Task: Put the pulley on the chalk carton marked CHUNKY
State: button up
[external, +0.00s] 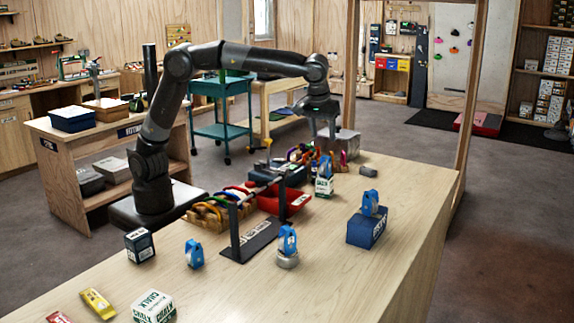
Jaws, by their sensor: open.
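Several blue pulleys are in the external view. One pulley (325,167) appears to rest on a small white and green carton (324,187) below my gripper. My gripper (325,137) is open, pointing down just above that pulley, with a small gap between them. Another pulley (194,254) stands on the bare table, one (287,240) sits on a round grey object (287,260), and one (370,202) sits on a blue box (366,231). A white carton (154,307) reading CHALK is at the front. The word CHUNKY is not legible on any carton.
A black rack (250,243) stands mid-table by a red tray (297,201) and a wooden crate (208,215) of colourful gear. A dark box (140,245), yellow packet (97,303) and small grey piece (368,170) lie around. The table's right front is clear.

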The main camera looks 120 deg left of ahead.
jog(key=s+d+r+m+t+h, duration=0.35)
jog(key=s+d+m, duration=0.65)
jog(key=s+d, duration=0.7)
jog(key=s+d+f+m+t, duration=0.1)
jog(key=s+d+f+m, duration=0.2)
jog(key=s, duration=0.5)
jog(key=s+d+f+m+t, duration=0.1)
jog(key=s+d+f+m, duration=0.2)
jog(key=s, duration=0.6)
jog(key=shift+d+f+m, duration=0.35)
jog(key=shift+m, duration=0.65)
